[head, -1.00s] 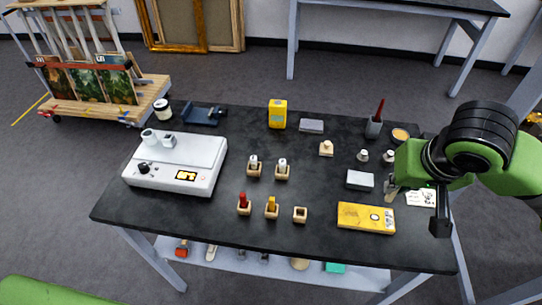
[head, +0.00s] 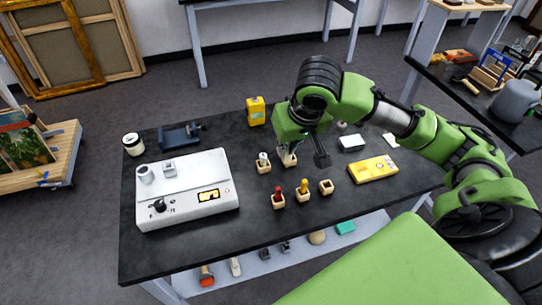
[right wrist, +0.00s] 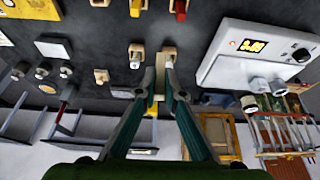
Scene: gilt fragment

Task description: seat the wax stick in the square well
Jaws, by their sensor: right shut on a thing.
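My right gripper (head: 287,153) is above the back row of small wooden wells in the head view. In the right wrist view its fingers (right wrist: 160,74) are closed on a pale tan stick (right wrist: 158,88), which I take as the wax stick. In the head view the gripper largely hides it, and its lower end is hard to tell from the well behind. An empty wooden block with a square opening (head: 325,187), the square well, stands to the right and nearer the front edge, apart from the gripper. My left gripper is not in view.
Wells with a red piece (head: 278,200) and a yellow piece (head: 303,191) stand left of the empty one. A filled well (head: 263,164) is beside the gripper. A yellow box (head: 373,169) lies right, a white device (head: 188,190) left. The front table strip is clear.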

